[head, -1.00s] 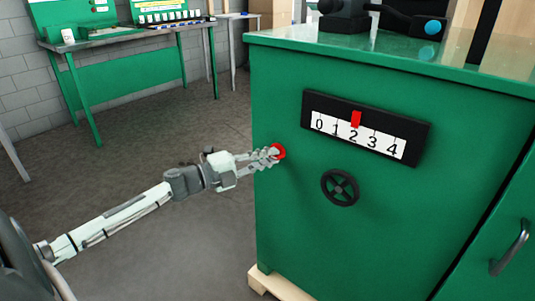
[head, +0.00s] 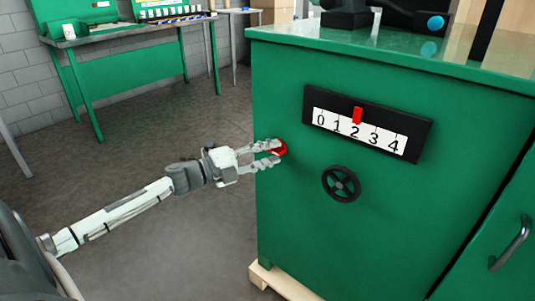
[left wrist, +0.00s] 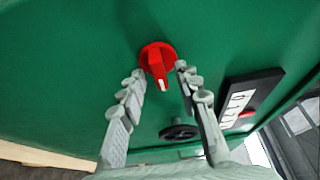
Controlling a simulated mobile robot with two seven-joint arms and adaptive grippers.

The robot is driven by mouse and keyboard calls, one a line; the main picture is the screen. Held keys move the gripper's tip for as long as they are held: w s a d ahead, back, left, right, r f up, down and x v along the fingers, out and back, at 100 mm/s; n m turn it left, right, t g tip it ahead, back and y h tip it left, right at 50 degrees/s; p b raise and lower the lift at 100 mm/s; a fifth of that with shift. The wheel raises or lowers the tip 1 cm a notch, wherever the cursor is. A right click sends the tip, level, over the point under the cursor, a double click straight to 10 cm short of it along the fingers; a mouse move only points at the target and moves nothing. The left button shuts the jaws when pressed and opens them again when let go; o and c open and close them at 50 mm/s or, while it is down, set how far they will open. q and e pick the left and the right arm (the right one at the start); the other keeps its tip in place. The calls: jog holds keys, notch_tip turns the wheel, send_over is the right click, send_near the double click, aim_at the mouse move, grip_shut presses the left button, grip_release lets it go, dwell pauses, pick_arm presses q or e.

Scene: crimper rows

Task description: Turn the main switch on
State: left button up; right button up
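The main switch is a red rotary knob (head: 280,147) on the front of the green cabinet (head: 292,215), near its left edge. In the left wrist view the knob (left wrist: 156,57) has a round red base and a raised handle with a white mark, which points down in that picture. My left gripper (head: 272,152) is open at the knob. Its two fingers (left wrist: 160,73) stand apart on either side of the handle, with gaps visible between handle and fingers. My right gripper is not in view.
Right of the switch are a black-framed scale (head: 367,124) with a red pointer near 2 and a black handwheel (head: 341,184). A grey door handle (head: 511,243) is farther right. A green workbench (head: 130,72) stands at the back left. Floor left of the cabinet is clear.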

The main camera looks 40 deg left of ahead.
pick_arm(q)
jog(key=v, duration=1.2)
jog(key=shift+f, duration=0.1)
notch_tip(320, 180, down, 19)
jog(key=s+a+n+g+y, duration=0.2)
jog(key=n+g+y, duration=0.1)
jog(key=n+y, duration=1)
jog(key=s+d+f+n+g+h, duration=0.3)
jog(key=s+d+f+n+g, duration=0.6)
jog(key=s+d+f, duration=0.6)
jog(key=d, duration=0.3)
jog(key=shift+f+g, duration=0.35)
jog(key=shift+g, duration=0.05)
jog(key=shift+s+d, duration=0.1)
jog(key=shift+d, duration=0.05)
